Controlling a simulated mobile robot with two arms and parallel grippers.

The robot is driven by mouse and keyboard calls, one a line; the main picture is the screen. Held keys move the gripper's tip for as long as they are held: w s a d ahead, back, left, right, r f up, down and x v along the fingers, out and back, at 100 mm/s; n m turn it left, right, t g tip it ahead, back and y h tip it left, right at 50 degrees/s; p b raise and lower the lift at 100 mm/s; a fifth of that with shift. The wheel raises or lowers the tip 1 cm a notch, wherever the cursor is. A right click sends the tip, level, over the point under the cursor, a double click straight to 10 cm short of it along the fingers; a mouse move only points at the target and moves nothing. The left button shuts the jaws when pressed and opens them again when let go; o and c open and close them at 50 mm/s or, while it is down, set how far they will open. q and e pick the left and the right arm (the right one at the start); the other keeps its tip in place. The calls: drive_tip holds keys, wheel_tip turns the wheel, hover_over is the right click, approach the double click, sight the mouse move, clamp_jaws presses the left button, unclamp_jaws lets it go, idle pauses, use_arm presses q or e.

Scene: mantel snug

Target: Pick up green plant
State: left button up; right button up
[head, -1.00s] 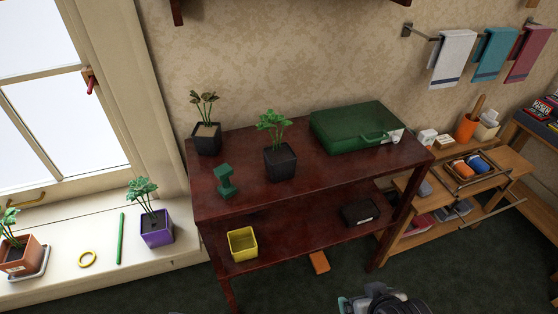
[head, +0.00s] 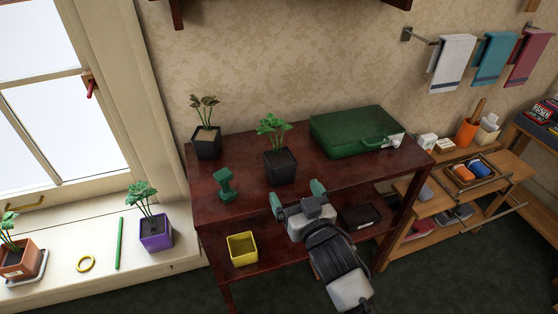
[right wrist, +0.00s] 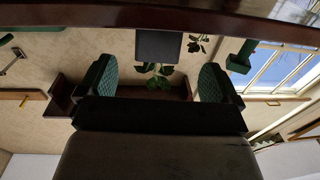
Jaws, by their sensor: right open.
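A green plant (head: 272,126) stands upright in a black pot (head: 281,167) near the middle of the dark red table's top. My right gripper (head: 298,196) is open and empty at the table's front edge, just in front of the pot and apart from it. In the right wrist view, which looks upside down, the black pot (right wrist: 158,46) and its green leaves (right wrist: 158,75) appear between the two spread green-padded fingers (right wrist: 155,82), farther off. My left gripper is not in view.
Near the pot are a green dumbbell-shaped object (head: 225,185), a brownish plant (head: 206,140) and a green case (head: 352,132). A yellow pot (head: 242,248) and a black box (head: 360,216) sit on the shelf below. Other potted plants (head: 155,230) stand on the windowsill.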

sight(279, 164)
drive_tip(key=x, duration=0.5)
drive_tip(key=shift+w, duration=0.25)
drive_tip(key=b+x, duration=0.1)
drive_tip(key=x, duration=0.4)
drive_tip(key=shift+r, duration=0.1)
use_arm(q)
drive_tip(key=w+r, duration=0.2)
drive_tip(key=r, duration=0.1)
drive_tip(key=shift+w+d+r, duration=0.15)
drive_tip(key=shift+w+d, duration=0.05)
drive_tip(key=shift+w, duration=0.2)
use_arm(e)
drive_tip(key=shift+c, duration=0.2)
drive_tip(key=c, duration=0.9)
drive_tip(key=shift+c, duration=0.7)
drive_tip(key=shift+r, duration=0.15)
